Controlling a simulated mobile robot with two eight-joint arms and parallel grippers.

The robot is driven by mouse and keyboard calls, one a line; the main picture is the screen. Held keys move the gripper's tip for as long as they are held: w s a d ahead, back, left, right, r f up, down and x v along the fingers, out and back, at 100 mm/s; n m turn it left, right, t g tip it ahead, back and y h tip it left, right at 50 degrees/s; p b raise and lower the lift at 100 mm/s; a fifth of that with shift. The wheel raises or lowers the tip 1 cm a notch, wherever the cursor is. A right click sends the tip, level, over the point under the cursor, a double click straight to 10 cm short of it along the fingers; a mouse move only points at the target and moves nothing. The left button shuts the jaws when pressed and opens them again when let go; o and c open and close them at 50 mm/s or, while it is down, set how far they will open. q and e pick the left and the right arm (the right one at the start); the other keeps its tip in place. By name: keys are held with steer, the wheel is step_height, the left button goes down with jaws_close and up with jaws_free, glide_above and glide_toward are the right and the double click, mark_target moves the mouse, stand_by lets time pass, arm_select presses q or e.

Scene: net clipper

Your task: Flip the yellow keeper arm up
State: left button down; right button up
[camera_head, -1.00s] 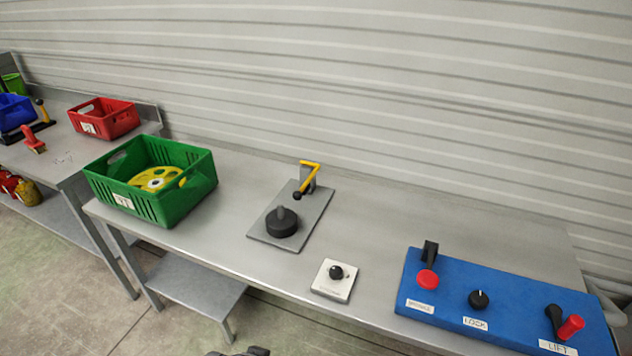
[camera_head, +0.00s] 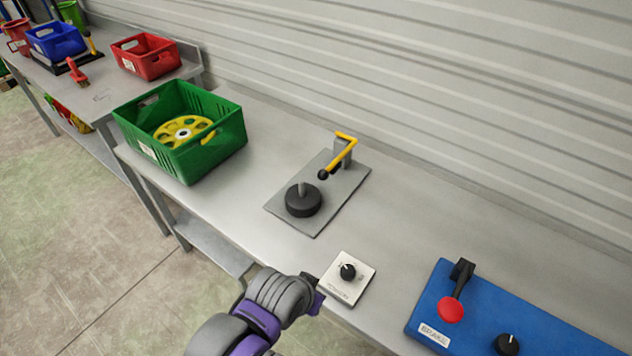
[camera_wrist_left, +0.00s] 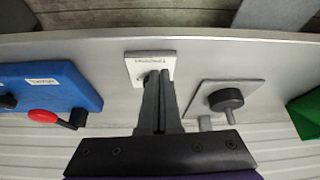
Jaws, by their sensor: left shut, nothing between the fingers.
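The yellow keeper arm (camera_head: 346,150) is a bent rod with a black ball end, mounted on a grey bracket (camera_head: 342,156) at the back of a grey plate (camera_head: 335,198). It slopes down towards the front left, its ball low over the plate. A black disc with a grey post (camera_head: 303,200) stands on the plate's front part. My left gripper (camera_head: 314,298) is by the bench's front edge, well short of the keeper arm. In the left wrist view its fingers (camera_wrist_left: 159,82) are shut and empty, pointing towards the dial plate. I cannot make out the yellow arm there. My right gripper is out of view.
A white dial plate (camera_head: 346,283) lies just right of my left gripper. A blue control box (camera_head: 440,308) with a red-knobbed lever is at the right. A green crate (camera_head: 222,145) holding a yellow reel (camera_head: 183,131) stands left of the plate. A corrugated wall runs behind.

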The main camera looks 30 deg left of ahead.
arm_select(q)
steer(key=w+a+r+n+t+b, duration=0.1)
steer(key=w+a+r+n+t, duration=0.1)
steer(key=w+a+n, duration=0.6)
steer(key=w+a+r+n+t+b, duration=0.2)
steer(key=w+a+n, duration=0.6)
steer(key=n, duration=1.5)
steer(key=w+t, duration=0.2)
steer(key=w, duration=0.1)
steer(key=shift+w+r+t+y, duration=0.15)
steer(key=shift+r+t+y, duration=0.15)
steer(key=shift+y, duration=0.1)
steer(key=x, duration=1)
steer(key=shift+b, duration=0.4)
